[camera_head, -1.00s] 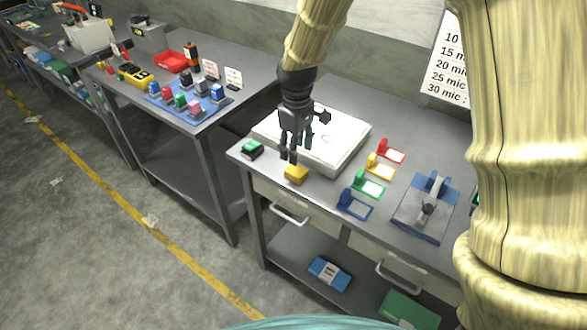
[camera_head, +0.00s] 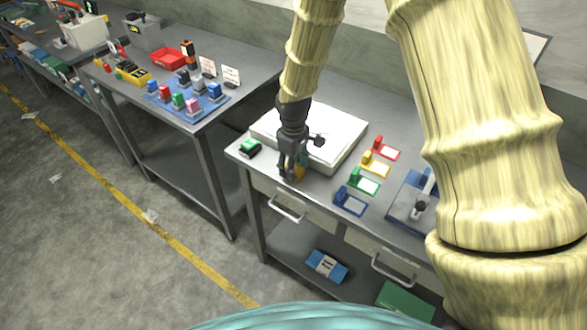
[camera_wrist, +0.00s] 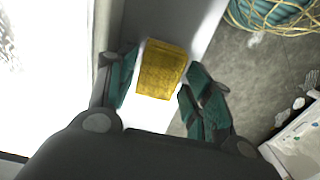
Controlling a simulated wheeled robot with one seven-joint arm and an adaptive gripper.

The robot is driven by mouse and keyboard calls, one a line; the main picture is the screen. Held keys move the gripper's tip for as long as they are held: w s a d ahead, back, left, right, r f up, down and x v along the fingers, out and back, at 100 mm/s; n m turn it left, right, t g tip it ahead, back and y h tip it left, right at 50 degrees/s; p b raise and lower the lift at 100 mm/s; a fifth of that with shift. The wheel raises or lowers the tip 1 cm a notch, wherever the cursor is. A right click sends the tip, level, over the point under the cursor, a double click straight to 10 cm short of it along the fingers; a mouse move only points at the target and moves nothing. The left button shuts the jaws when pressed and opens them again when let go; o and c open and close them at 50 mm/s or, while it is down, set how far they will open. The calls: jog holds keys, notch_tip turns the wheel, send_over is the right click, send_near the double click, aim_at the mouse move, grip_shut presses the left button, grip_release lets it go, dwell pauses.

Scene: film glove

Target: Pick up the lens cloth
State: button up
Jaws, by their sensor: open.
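The lens cloth looks to be the small yellow folded block (camera_wrist: 161,70) on the grey bench top near its front edge. In the wrist view it lies between the two teal-padded fingers of my gripper (camera_wrist: 158,88), with a gap showing on the right side and the left finger close to it. In the head view my gripper (camera_head: 289,174) points down over the cloth (camera_head: 299,172) and hides most of it. The gripper is open. I cannot tell whether either finger touches the cloth.
A white light box (camera_head: 345,137) stands right behind the gripper. A green and black item (camera_head: 250,147) lies to the left. Several coloured frames, such as the blue one (camera_head: 350,202), lie to the right. The bench's front edge is close.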

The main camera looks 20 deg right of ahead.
jog(key=shift+f, duration=0.45)
jog(key=shift+c, duration=0.4)
jog(key=c, duration=0.5)
jog(key=shift+r, duration=0.2)
jog(key=shift+c, duration=0.2)
jog(key=shift+r+b, duration=0.5)
jog(key=shift+s+r+b, duration=0.25)
jog(key=shift+r+b, duration=0.1)
jog(key=shift+r, duration=0.15)
jog(key=shift+s+r+b, duration=0.2)
jog(key=shift+r+b, duration=0.1)
jog(key=shift+r, duration=0.2)
jog(key=s+r+b, duration=0.1)
jog(key=s+b, duration=0.3)
jog(key=s, duration=1.1)
jog(key=shift+a+r, duration=0.35)
jog(key=shift+o, duration=0.4)
